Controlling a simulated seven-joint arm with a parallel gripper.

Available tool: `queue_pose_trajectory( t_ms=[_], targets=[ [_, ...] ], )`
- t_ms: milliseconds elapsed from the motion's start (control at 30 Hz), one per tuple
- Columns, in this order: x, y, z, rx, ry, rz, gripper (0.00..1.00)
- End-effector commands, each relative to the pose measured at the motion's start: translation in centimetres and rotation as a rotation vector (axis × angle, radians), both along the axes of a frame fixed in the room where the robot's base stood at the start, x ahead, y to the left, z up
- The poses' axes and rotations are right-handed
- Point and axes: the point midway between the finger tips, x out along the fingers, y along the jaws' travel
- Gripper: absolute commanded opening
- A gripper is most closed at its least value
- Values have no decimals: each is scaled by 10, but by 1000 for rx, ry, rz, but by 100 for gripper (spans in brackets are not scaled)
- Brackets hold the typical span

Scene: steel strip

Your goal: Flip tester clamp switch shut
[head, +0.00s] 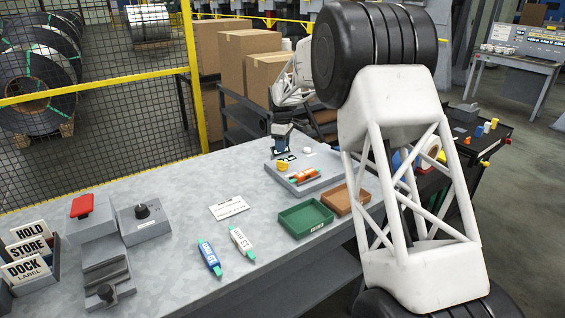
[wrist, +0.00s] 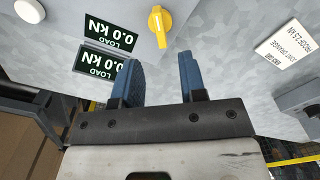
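The yellow switch knob (head: 283,167) sits at the left side of the grey tester (head: 318,184), near an orange-and-green piece (head: 304,175) lying on it. In the wrist view the yellow knob (wrist: 158,27) has a white line and lies beyond the fingertips, roughly in line with the gap between them. My gripper (wrist: 161,62) is open and empty, its two blue fingers apart. In the head view my gripper (head: 281,150) is just behind the knob, partly covering the load display. Two panels reading "LOAD 0.0 kN" (wrist: 108,36) show in the wrist view.
A green tray (head: 305,217) and a brown tray (head: 345,199) stand in front of the tester. A white card (head: 229,207), a blue-and-white marker-like piece (head: 209,257) and a white-and-green one (head: 242,243) lie on the metal bench. A box with a black knob (head: 143,216) stands left.

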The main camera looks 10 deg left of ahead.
Motion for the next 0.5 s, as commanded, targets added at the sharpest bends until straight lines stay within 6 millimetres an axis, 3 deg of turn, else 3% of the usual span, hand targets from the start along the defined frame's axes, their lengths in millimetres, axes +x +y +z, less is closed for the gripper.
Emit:
queue_pose_trajectory(
  t_ms=[500],
  targets=[
    [0, 0, -49, -1, 1, 0, 38]
  ],
)
